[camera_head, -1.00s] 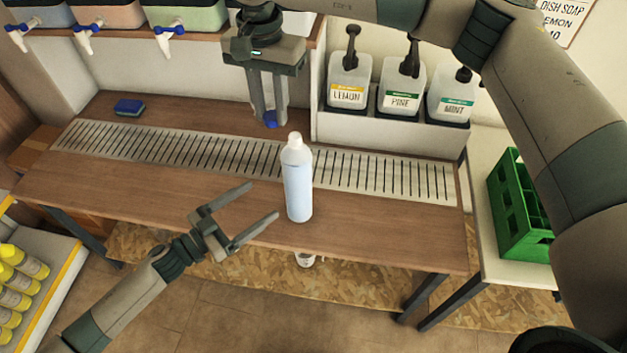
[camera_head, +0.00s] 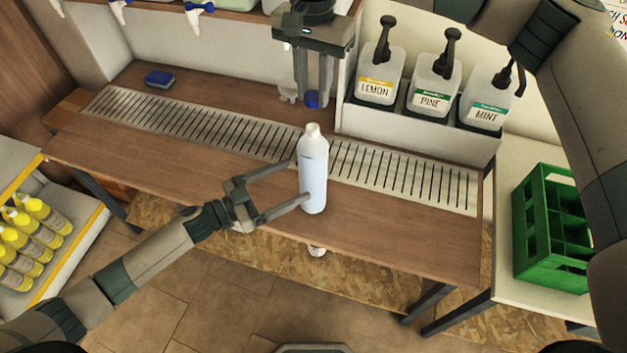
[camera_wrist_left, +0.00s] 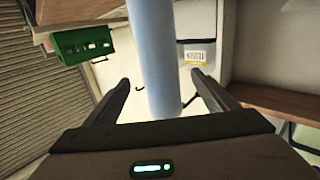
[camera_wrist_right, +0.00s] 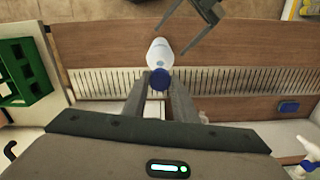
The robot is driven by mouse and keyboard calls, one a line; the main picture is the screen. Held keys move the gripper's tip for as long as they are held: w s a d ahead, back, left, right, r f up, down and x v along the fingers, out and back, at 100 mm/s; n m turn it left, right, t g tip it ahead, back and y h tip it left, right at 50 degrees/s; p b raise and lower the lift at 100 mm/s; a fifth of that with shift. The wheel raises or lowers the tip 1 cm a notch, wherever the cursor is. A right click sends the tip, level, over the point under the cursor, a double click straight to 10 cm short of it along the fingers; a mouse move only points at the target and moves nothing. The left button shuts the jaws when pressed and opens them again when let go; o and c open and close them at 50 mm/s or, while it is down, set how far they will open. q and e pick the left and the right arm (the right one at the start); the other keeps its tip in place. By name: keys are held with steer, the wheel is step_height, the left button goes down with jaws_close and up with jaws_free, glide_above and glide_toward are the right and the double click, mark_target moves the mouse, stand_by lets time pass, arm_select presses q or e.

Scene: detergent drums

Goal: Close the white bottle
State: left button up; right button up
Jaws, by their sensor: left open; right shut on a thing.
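The white bottle (camera_head: 313,178), filled with something pale blue, stands upright on the wooden counter, its white neck uncapped. My left gripper (camera_head: 299,181) is open, with its fingers on either side of the bottle's body. The left wrist view also shows the bottle (camera_wrist_left: 155,60) between the spread fingers; contact cannot be told. My right gripper (camera_head: 314,92) points down, above and behind the bottle, shut on a blue cap (camera_head: 312,99). In the right wrist view the cap (camera_wrist_right: 160,80) sits between the fingertips, apart from the bottle's neck.
A slotted metal drain strip (camera_head: 200,125) runs along the counter (camera_head: 400,230). A rack of LEMON, PINE and MINT pump bottles (camera_head: 433,85) stands behind at right. A blue sponge (camera_head: 159,79) lies at back left. A green crate (camera_head: 550,230) is on the right-hand table.

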mark_target(324, 166)
arm_select(q)
steer(key=x, duration=1)
steer(key=shift+w+d, duration=0.15)
steer(key=shift+d, duration=0.2)
arm_select(e)
steer(key=shift+a, duration=0.1)
arm_select(q)
steer(key=c, duration=1.6)
arm_select(e)
steer(key=shift+f, duration=2.5)
steer(key=shift+f, duration=0.9)
steer(key=shift+f, duration=0.55)
